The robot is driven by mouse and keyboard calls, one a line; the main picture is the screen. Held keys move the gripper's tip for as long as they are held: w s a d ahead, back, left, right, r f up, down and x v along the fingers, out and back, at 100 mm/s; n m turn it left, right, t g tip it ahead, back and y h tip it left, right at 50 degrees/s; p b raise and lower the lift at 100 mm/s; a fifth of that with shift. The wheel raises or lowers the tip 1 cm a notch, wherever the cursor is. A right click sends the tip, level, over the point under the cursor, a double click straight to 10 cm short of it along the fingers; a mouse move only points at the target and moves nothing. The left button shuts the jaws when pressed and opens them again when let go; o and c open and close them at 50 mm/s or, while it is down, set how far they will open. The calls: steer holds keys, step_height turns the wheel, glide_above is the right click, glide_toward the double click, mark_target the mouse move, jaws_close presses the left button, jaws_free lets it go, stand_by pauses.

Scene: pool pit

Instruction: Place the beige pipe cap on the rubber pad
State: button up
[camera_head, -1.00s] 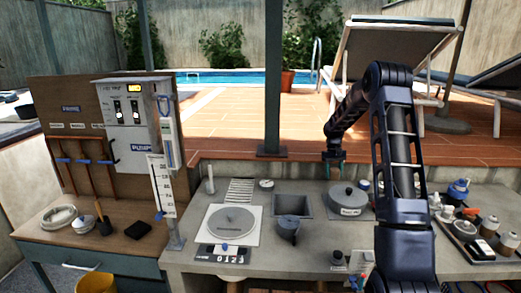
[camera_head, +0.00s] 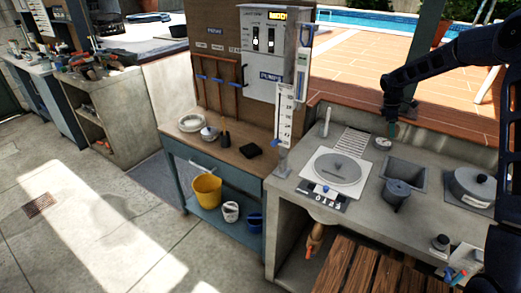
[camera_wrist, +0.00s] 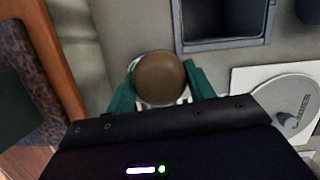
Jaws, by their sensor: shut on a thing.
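My gripper (camera_wrist: 161,88) is shut on a round brownish-beige cap, the beige pipe cap (camera_wrist: 158,75), with a teal finger on each side of it. In the head view my gripper (camera_head: 391,130) is over the back of the grey counter, by the small round gauge; the cap cannot be made out there. A flat black square, which looks like the rubber pad (camera_head: 251,150), lies on the wooden bench left of the counter. It is bare and well apart from my gripper.
The counter holds a round disc lid (camera_head: 338,170) and a sink (camera_head: 404,173).

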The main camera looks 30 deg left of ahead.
steer(key=s+a+r+n+t+y, duration=0.1)
steer(key=s+a+n, duration=0.45)
steer(key=a, duration=0.45)
steer(key=s+a+r+n+t+y, duration=0.15)
steer(key=s+a+n, duration=0.4)
steer(key=a, duration=0.55)
step_height(320, 180, up, 2)
steer(key=n+g+y, duration=0.1)
steer(key=n+y, duration=0.3)
steer(key=n, duration=1.4)
glide_above(255, 150)
steer(key=shift+h, duration=0.25)
steer(key=f, duration=1.8)
steer(key=shift+s+d+f, duration=0.15)
steer(key=shift+d+f, duration=0.2)
steer(key=shift+d, duration=0.05)
steer(key=shift+f, duration=0.15)
steer(key=o, duration=1)
steer(key=shift+c, duration=0.2)
steer(key=v, duration=1.2)
